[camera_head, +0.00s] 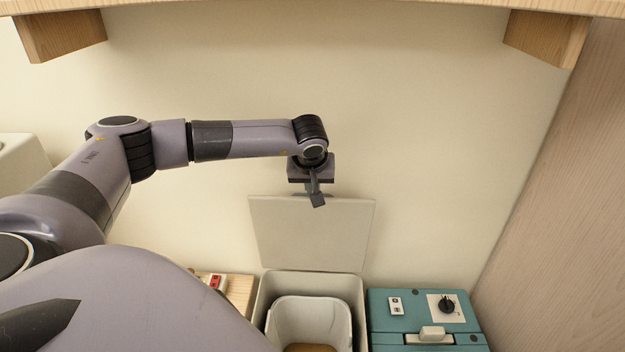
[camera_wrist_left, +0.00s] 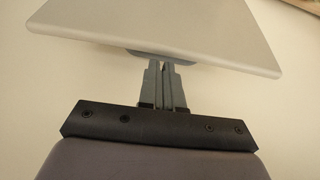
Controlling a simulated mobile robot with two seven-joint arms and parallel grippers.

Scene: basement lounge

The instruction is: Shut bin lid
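The bin (camera_head: 361,300) is a cream box with a lighter inner bucket (camera_head: 310,306) in it. Its flat lid (camera_head: 312,235) stands open, raised upright at the back near the wall. My left gripper (camera_head: 317,200) is at the lid's top edge, near its middle. In the left wrist view the lid (camera_wrist_left: 165,28) spans the top, and the two fingers of my left gripper (camera_wrist_left: 163,68) are together with no visible gap, tips at or just behind the lid's edge. Whether they touch the lid cannot be told. My right gripper is not in view.
A teal box (camera_head: 420,310) with a dial and a pale handle stands right of the bin. A wooden surface (camera_head: 241,292) with a small red and white item is left of it. A wooden shelf (camera_head: 310,8) hangs above. A panel closes the right side.

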